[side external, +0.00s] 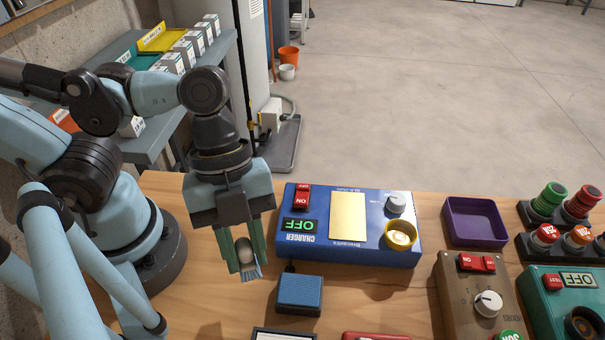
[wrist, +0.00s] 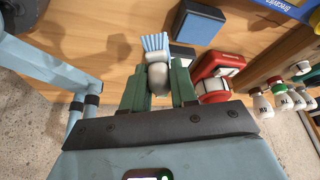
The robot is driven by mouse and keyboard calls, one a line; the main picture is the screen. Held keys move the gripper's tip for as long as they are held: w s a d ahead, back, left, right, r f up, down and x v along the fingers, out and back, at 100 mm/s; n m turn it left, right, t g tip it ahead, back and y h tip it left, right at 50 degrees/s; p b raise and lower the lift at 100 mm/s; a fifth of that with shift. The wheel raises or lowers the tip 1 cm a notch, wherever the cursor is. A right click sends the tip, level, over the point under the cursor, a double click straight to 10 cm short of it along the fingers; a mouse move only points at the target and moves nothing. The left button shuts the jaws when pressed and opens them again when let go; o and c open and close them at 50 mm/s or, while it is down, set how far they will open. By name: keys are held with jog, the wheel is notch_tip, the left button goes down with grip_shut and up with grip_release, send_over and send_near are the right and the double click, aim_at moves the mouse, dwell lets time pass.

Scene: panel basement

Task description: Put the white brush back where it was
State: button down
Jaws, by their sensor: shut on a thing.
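My gripper (side external: 246,252) hangs over the left part of the wooden table, fingers pointing down. Its green fingers are shut on the white brush (side external: 245,248), gripping its pale grey-white handle. The brush's light blue bristles stick out past the fingertips. In the wrist view the brush (wrist: 157,70) sits between the two green fingers (wrist: 157,88), bristles toward the top of the picture. I cannot tell from the frames how high it is above the table. No place marked for the brush is evident.
A blue charger box (side external: 281,226) stands right of my gripper, with a small blue block (side external: 300,291) in front of it. A purple tray (side external: 474,221), brown switch box (side external: 470,300) and teal box (side external: 560,300) stand farther right. A red device (wrist: 215,75) shows in the wrist view.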

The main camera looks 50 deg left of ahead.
jog(key=shift+s+f, duration=0.2)
jog(key=shift+f, duration=3.85)
jog(key=shift+f, duration=0.1)
jog(key=c, duration=1.2)
grip_release()
jog(key=shift+o, duration=0.2)
